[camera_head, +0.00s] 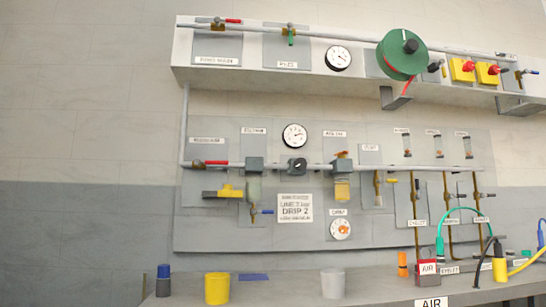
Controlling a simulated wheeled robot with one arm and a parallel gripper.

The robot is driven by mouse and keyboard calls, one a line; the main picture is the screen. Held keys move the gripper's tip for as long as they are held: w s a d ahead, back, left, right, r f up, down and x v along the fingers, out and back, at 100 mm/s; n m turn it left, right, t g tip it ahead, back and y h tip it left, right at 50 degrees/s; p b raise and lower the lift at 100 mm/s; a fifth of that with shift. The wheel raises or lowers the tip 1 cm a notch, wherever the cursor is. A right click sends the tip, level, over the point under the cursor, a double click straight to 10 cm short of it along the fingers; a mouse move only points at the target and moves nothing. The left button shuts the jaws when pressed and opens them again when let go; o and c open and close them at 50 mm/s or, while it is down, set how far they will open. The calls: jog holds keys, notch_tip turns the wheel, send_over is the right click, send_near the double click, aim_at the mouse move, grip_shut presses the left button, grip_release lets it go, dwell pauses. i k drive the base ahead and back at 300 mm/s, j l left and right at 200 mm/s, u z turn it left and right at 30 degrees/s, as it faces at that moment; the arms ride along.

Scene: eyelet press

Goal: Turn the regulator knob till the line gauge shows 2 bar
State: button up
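A black round knob (297,166) sits on a grey block on the middle pipe of the wall panel; it looks like the regulator knob. A white round gauge (294,136) with a black rim is mounted just above it, likely the line gauge. Its needle and scale are too small to read. A second similar gauge (338,58) sits on the upper shelf front. My gripper is not in view, and nothing of my arm covers the knob or the gauge.
A red-handled valve (210,163) and a yellow-handled valve (224,191) are left of the knob. A filter bowl (342,188) hangs to its right. A green reel (402,54) sticks out above. A bench with yellow (217,289) and grey (333,284) cups runs below the panel.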

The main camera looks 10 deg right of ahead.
aim_at(299, 164)
jog(key=i+l+z, duration=0.2)
jog(key=i+l, duration=0.4)
jog(key=i, duration=0.15)
